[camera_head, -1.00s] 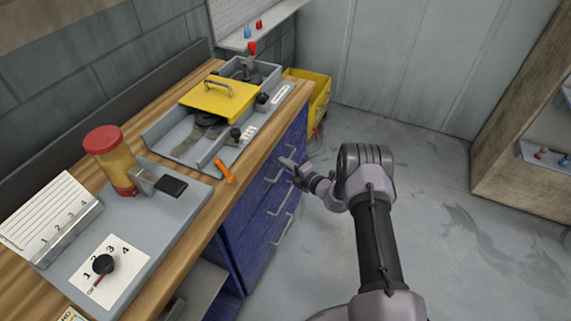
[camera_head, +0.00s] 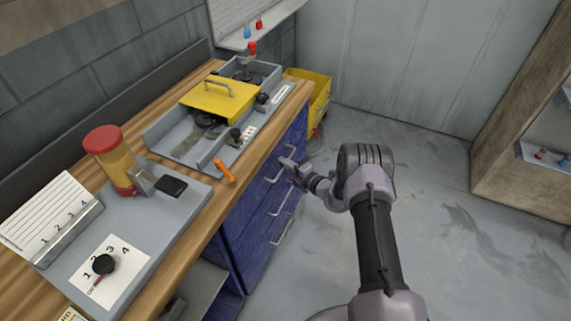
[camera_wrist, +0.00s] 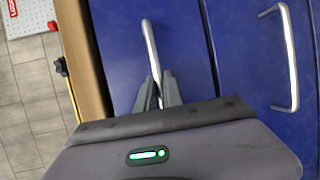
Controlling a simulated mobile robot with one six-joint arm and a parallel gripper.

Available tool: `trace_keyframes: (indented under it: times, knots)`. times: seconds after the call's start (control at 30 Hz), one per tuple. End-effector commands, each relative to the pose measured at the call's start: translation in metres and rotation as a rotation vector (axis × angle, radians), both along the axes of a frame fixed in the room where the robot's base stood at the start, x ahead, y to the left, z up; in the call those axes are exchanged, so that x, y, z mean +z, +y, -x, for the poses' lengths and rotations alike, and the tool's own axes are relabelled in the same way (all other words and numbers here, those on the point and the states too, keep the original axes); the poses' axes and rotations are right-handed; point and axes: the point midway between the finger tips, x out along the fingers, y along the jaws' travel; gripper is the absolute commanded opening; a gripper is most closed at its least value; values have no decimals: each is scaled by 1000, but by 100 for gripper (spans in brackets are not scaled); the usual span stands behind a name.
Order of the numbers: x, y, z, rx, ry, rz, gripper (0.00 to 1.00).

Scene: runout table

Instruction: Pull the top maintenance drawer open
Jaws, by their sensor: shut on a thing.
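The blue maintenance drawer unit (camera_head: 252,229) stands under the wooden bench top, with several silver bar handles down its front. In the wrist view, the top drawer front (camera_wrist: 189,40) lies right beside the bench edge, and its bar handle (camera_wrist: 150,45) runs up from between my fingers. My gripper (camera_wrist: 159,85) is shut on this handle at its lower part. In the head view my gripper (camera_head: 288,164) reaches the upper part of the blue front from the right. I cannot tell whether the top drawer stands out from the others.
A lower drawer's handle (camera_wrist: 293,60) is to the right in the wrist view. The bench top (camera_head: 187,252) carries a grey tray, a yellow lid and a red-capped jar. A yellow bin (camera_head: 318,92) stands beyond the unit. The floor (camera_head: 440,220) to the right is clear.

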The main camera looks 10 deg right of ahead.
Motion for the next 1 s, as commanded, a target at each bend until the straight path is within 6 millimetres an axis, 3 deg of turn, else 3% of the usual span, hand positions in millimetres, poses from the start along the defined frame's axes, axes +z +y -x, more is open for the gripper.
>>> trace_keyframes:
  times: [0.27, 0.8, 1.0]
  knots:
    - [-1, -24, 17, -3, 3, 0, 0]
    - [-2, -164, 118, -5, 1, -1, 0]
    - [-3, -205, 148, -4, 0, 1, 0]
